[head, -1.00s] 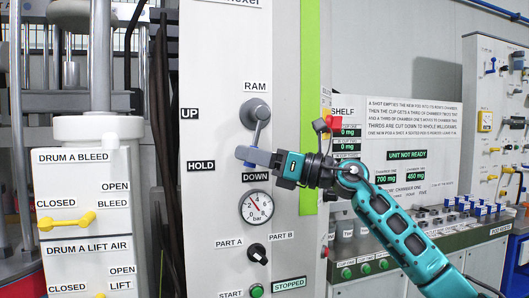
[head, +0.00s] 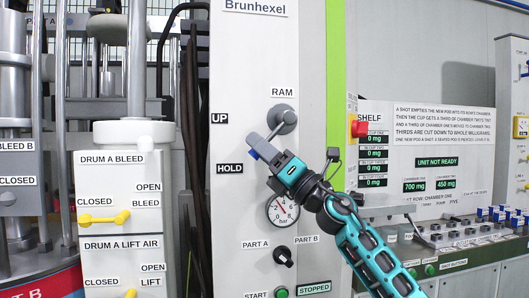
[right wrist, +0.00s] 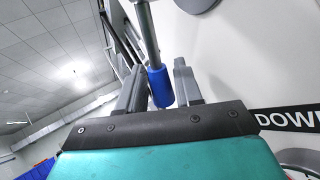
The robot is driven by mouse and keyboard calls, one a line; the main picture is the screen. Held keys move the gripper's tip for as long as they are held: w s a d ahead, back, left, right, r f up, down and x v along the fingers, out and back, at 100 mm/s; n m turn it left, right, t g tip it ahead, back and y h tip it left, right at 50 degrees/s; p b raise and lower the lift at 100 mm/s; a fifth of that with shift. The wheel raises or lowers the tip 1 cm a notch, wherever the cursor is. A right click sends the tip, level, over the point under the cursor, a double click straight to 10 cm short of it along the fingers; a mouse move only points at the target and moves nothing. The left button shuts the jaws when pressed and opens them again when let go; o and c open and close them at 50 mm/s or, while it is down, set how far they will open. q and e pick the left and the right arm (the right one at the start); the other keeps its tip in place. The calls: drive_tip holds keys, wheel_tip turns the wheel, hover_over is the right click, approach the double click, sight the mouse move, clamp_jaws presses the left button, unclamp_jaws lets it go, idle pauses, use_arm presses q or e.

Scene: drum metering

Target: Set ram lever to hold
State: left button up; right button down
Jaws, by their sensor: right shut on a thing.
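The ram lever has a grey round hub (head: 285,117) on the white panel, under the RAM label (head: 282,92). Its arm points down and left, toward the HOLD label (head: 230,168). My right gripper (head: 257,148) is shut on the lever's blue handle. In the right wrist view, the blue handle (right wrist: 160,87) sits between the two grey fingers. The UP label (head: 219,118) is higher on the left. The DOWN label is hidden behind my gripper in the head view but partly shows in the wrist view (right wrist: 290,118). My left gripper is not in view.
A pressure gauge (head: 282,210) and a black Part A/Part B knob (head: 283,256) are below my right gripper. A red button (head: 359,129) on a yellow box is to the right. Yellow drum A valves (head: 103,218) are at the left.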

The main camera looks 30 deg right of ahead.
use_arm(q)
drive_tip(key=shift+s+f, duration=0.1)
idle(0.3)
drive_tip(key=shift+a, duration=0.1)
use_arm(e)
drive_tip(key=c, duration=0.8)
unclamp_jaws()
drive_tip(key=shift+c, duration=0.2)
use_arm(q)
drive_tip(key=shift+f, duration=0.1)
use_arm(e)
drive_tip(key=shift+s+d+f, duration=0.15)
drive_tip(key=shift+s+f, duration=0.1)
drive_tip(key=shift+f, duration=0.05)
use_arm(q)
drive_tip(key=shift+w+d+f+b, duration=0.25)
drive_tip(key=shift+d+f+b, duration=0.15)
drive_tip(key=shift+b, duration=0.65)
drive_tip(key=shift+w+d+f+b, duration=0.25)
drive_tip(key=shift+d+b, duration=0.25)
drive_tip(key=shift+b, duration=0.5)
use_arm(e)
drive_tip(key=v, duration=1.2)
drive_tip(key=shift+r, duration=0.1)
